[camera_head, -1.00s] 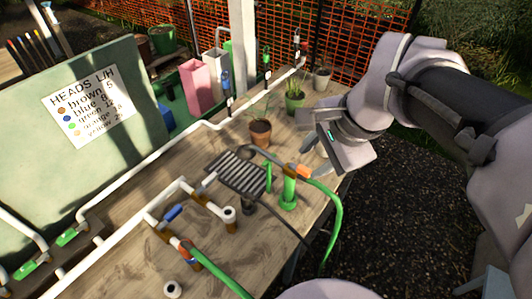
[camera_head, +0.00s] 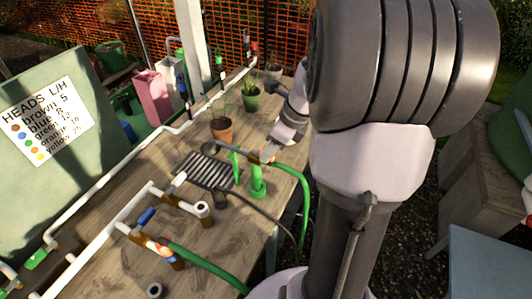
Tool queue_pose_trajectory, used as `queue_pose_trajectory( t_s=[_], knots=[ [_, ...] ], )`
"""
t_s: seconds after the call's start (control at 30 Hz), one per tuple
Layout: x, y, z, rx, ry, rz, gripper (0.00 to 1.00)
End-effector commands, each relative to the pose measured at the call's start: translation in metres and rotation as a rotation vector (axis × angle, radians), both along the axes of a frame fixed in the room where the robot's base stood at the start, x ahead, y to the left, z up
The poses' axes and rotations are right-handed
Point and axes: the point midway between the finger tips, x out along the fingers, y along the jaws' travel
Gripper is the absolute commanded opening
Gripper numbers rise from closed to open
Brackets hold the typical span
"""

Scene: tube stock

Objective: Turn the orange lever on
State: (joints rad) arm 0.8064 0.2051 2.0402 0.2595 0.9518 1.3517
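Another orange-red piece (camera_head: 163,243) shows on the pipe at the front, by a second green hose.
A black slatted tray (camera_head: 207,171) lies left of the green fitting. White pipes with a blue lever (camera_head: 147,215) run along the bench. A terracotta pot (camera_head: 222,130) and a green pot (camera_head: 251,102) stand behind. A green sign board (camera_head: 85,150) is at left.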

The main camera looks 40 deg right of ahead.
Motion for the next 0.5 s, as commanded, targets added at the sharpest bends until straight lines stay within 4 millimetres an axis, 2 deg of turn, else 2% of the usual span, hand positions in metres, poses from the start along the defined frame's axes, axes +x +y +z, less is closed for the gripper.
queue_pose_trajectory(
  t_s=[0.1,0.37,0.5],
  knots=[
    [0.0033,0.0014,-0.0092,0.000,0.000,0.000,0.38],
    [0.0038,0.0016,-0.0092,-0.001,0.000,0.000,0.38],
    [0.0038,0.0016,-0.0091,-0.001,0.000,0.001,0.11]
  ],
)
